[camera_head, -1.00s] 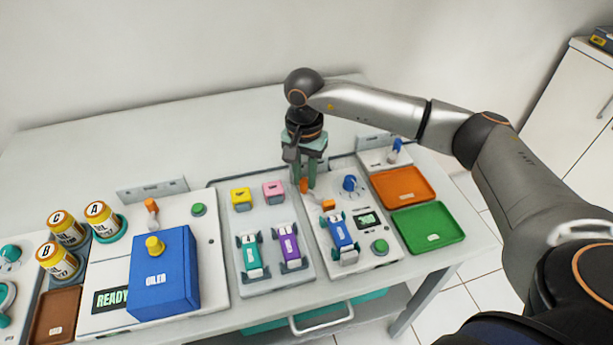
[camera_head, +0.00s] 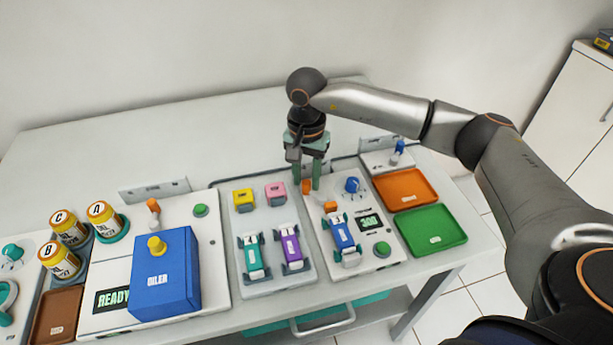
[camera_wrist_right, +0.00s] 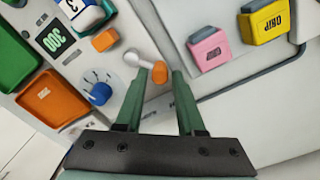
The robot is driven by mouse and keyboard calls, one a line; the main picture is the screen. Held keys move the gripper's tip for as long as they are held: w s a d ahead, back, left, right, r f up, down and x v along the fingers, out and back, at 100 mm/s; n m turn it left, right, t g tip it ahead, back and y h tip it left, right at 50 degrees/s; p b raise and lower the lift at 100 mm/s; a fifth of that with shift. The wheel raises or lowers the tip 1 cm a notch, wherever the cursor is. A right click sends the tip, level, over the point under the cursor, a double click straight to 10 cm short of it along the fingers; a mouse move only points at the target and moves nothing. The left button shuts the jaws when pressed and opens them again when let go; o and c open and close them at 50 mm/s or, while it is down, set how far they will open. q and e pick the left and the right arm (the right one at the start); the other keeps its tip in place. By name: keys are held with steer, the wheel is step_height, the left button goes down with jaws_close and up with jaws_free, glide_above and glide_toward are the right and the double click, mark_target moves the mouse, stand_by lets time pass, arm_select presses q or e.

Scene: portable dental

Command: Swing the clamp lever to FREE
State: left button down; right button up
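The clamp lever, a pale arm with an orange knob (camera_head: 306,187), stands on a light panel at the right of the bench. The right wrist view shows its orange knob (camera_wrist_right: 159,72) and pale arm clearly. My right gripper (camera_head: 306,187) points down over the knob. In the right wrist view its green fingers (camera_wrist_right: 158,76) are apart, one on each side of the knob, with a gap visible. An orange block (camera_head: 330,206) sits at the end of a blue-and-white handpiece (camera_head: 344,235) on the same panel. No FREE marking is readable. My left gripper is not in view.
A blue dial (camera_head: 352,185) stands close right of the lever, with a display (camera_head: 369,222) and green button (camera_head: 383,249) nearer the front. Orange (camera_head: 404,188) and green (camera_head: 430,230) trays lie right. Pink (camera_head: 276,194) and yellow (camera_head: 243,200) blocks lie left.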

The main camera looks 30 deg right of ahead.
mark_target(306, 182)
step_height(306, 182, up, 12)
steer(key=shift+r, duration=0.15)
stand_by(0.5)
